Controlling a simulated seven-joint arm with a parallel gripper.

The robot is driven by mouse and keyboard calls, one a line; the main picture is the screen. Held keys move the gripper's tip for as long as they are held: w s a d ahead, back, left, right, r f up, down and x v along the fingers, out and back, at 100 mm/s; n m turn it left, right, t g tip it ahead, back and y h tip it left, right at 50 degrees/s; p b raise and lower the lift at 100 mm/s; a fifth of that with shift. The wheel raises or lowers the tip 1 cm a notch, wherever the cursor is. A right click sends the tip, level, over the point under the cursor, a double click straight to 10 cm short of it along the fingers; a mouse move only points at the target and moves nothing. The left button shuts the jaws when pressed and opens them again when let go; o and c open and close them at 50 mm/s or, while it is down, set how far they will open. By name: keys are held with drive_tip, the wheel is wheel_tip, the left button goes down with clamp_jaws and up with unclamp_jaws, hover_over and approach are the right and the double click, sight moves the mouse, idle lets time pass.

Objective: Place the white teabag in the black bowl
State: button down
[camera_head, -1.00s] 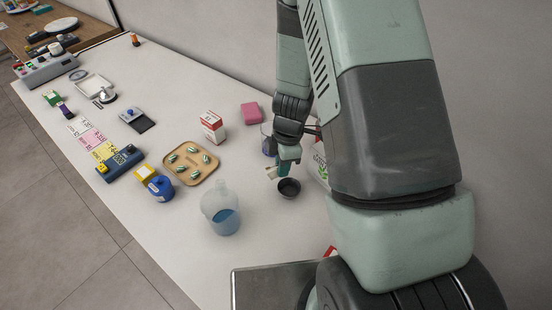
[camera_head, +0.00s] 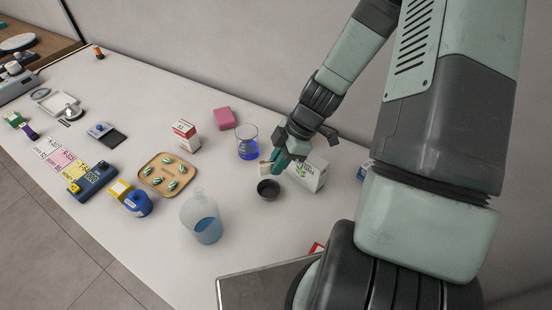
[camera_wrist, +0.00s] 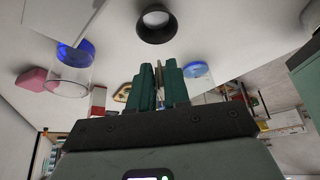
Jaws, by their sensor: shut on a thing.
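The black bowl (camera_head: 268,191) stands on the white counter in the head view. It also shows beyond my fingertips in the wrist view (camera_wrist: 156,28). My gripper (camera_head: 276,166) is just behind the bowl in the head view, a little to its right, pointing down. It is shut on the small pale teabag (camera_head: 265,168), which sticks out on the left of the fingers and appears just above the bowl's far rim. In the wrist view only a thin pale edge of the teabag (camera_wrist: 159,82) shows between the fingers (camera_wrist: 165,84). The height above the counter is hard to tell.
A glass beaker with blue liquid (camera_head: 247,147) stands close behind-left of my gripper. A white-and-green box (camera_head: 312,173) is close on the right. A flask (camera_head: 203,221) stands front left of the bowl. A wooden tray (camera_head: 151,184) with several capsule-like things is further left.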

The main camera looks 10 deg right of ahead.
sight(278, 189)
drive_tip(key=shift+f, duration=3.5)
drive_tip(key=c, duration=1)
unclamp_jaws()
drive_tip(key=shift+r, duration=3.55)
